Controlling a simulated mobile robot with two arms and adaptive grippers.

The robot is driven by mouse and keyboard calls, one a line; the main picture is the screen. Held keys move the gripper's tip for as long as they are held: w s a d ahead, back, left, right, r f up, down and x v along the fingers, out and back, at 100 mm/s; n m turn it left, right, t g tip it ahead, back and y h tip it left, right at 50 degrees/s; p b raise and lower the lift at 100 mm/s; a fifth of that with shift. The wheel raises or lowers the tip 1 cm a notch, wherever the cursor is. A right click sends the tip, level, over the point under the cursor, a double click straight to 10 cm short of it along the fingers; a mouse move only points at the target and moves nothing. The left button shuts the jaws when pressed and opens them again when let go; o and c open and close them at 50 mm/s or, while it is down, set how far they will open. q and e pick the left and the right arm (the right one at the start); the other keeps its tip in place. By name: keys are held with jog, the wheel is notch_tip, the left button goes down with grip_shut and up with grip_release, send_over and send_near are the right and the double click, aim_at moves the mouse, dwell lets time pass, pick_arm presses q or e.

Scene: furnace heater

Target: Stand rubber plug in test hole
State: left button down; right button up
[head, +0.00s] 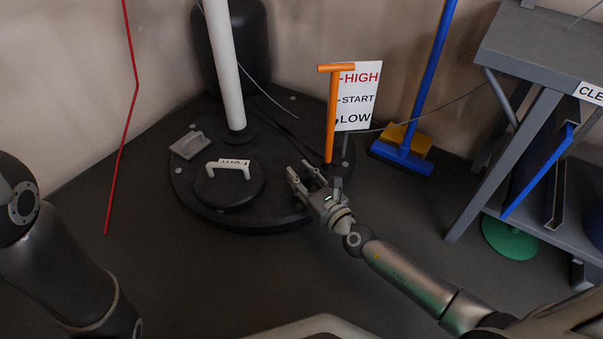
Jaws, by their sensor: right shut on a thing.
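My right gripper (301,171) reaches in from the lower right, low over the right part of a dark round base (245,222). Its fingers are shut on a small dark thing, likely the rubber plug, which barely stands out against the black base. I cannot make out the plug's shape or tilt. The test hole cannot be picked out; the hand or the dark surface may hide it. My left arm shows at the left edge, but its gripper is out of view.
The base carries a round lid (229,190) with a pale handle, a grey block (189,145), a white pipe (226,70) and an orange lever (332,115) beside a HIGH-START-LOW sign (358,97). A blue broom (403,158) and grey table (545,50) stand right. Front floor is clear.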

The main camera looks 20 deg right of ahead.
jog(key=o, duration=1.1)
jog(key=shift+f, duration=0.1)
jog(key=v, duration=1.2)
jog(key=shift+a, duration=0.1)
